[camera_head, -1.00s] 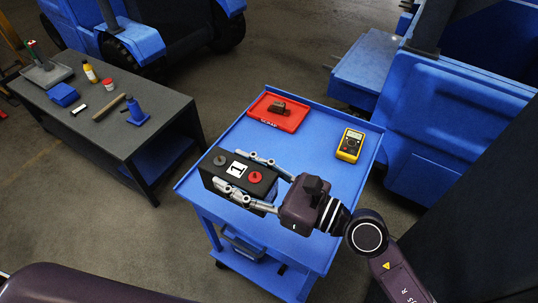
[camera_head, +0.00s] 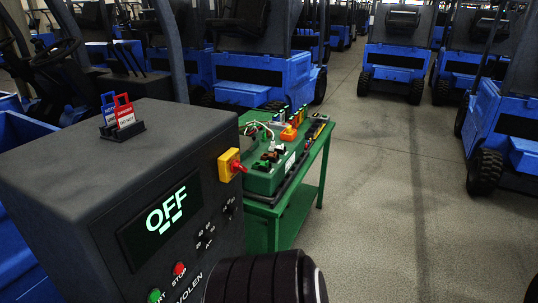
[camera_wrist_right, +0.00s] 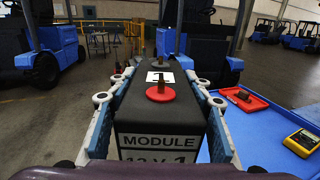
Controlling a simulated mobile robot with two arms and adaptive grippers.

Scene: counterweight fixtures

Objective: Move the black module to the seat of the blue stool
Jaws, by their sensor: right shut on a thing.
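The black module (camera_wrist_right: 152,112) fills the middle of the right wrist view. It has a white label marked 1, a red-based terminal at its near end, another terminal farther off, and "MODULE" on its near face. My right gripper (camera_wrist_right: 160,74) is shut on it, one finger along each long side. Whether its underside touches the blue cart (camera_wrist_right: 232,152) is hidden. I cannot make out the blue stool in either current view. My left gripper is not in view.
The cart carries a red tray (camera_wrist_right: 243,98) and a yellow meter (camera_wrist_right: 301,142). In the head view, a dark cabinet (camera_head: 110,180) reading OFF stands near left, beside a green table (camera_head: 318,150) with parts on it. Open floor (camera_head: 400,200) lies right, with blue forklifts (camera_head: 392,60) beyond.

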